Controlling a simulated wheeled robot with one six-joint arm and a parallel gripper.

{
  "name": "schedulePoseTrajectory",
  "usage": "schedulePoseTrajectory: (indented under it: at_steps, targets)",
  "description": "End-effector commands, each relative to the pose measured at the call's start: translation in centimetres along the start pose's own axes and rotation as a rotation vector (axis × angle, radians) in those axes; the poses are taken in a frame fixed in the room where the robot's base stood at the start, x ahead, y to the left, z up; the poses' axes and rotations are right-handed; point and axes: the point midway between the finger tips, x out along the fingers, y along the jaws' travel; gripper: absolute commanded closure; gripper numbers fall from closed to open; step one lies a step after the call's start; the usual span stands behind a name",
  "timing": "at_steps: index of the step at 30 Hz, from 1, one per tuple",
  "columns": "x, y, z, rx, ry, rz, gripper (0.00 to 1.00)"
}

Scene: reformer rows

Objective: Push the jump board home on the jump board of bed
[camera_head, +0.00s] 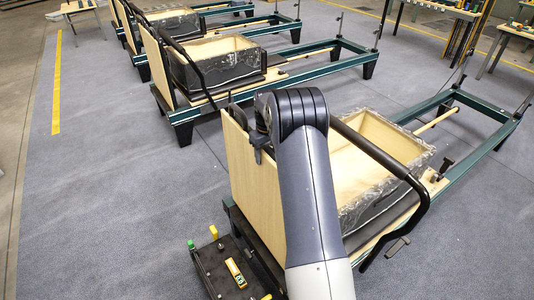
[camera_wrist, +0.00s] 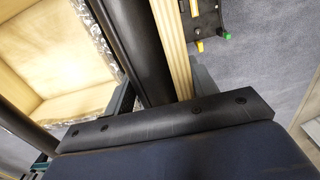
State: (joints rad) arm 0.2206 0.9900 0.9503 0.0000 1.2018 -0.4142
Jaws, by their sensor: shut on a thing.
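The jump board (camera_head: 250,185) is a pale plywood panel standing about upright at the near end of the nearest reformer bed (camera_head: 455,95). In the wrist view its layered edge (camera_wrist: 180,45) runs up from my gripper, beside a thick black tube (camera_wrist: 125,45). My gripper (camera_head: 262,140) is at the board's top edge, partly hidden by my arm in the head view. In the wrist view my gripper (camera_wrist: 163,92) is shut on the board, its jaws at either side of the edge. The board's lower mounting is mostly hidden, so I cannot tell how it sits.
A pale open box (camera_head: 375,160) with clear wrap lies on the bed's carriage, with a black curved bar (camera_head: 405,175) beside it. A black case (camera_head: 205,258) with green and yellow parts is at the board's foot. More beds (camera_head: 215,60) stand behind; floor to the left is clear.

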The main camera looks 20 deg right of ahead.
Motion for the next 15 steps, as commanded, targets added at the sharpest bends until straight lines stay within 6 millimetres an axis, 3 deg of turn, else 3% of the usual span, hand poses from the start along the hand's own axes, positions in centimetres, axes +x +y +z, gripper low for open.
schedulePoseTrajectory:
  at_steps: [15]
  targets:
    - [0.82, 0.06, -0.13, 0.000, 0.006, 0.002, 0.82]
